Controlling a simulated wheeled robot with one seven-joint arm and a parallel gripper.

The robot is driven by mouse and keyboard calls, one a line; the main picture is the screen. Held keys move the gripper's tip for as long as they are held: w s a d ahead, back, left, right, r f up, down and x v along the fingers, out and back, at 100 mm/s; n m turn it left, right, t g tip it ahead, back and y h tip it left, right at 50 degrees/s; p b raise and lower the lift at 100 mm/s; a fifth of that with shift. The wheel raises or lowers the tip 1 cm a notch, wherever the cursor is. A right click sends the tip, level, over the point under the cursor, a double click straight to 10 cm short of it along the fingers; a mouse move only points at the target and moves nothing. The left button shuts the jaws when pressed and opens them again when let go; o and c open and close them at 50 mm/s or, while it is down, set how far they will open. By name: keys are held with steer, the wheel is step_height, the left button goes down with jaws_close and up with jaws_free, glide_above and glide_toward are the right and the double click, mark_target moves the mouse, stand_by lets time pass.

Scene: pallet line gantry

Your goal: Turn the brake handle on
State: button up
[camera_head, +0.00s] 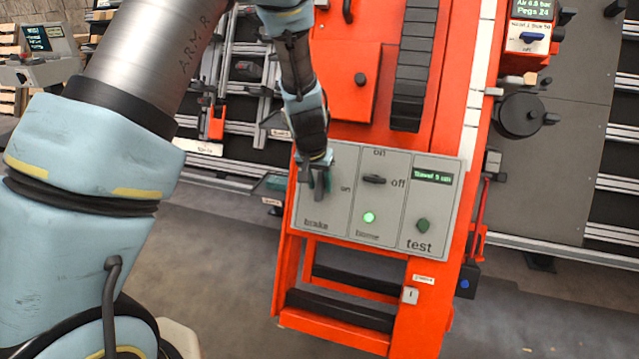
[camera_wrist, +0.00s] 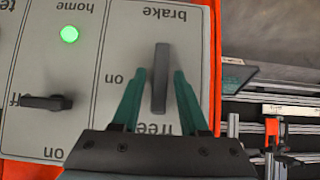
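The brake handle (camera_wrist: 160,78) is a dark grey bar on the light grey brake section (camera_head: 322,212) of the panel. In the wrist view it lies lengthwise between the "brake" and "free" labels, its lower end toward "free". The "on" label is to its left there. My gripper (camera_wrist: 159,76) is open, with one teal finger on each side of the handle and a small gap showing on both sides. Whether the fingertips reach the handle's depth, I cannot tell. In the head view my gripper (camera_head: 318,182) is over the brake section and mostly hides the handle.
Beside it, the home section has a black switch (camera_head: 374,180) and a lit green lamp (camera_head: 369,217). Further right are a green test button (camera_head: 422,225) and a small display (camera_head: 432,176). The orange machine frame (camera_head: 424,310) surrounds the panel. Open floor lies below left.

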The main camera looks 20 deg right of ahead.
jaws_close()
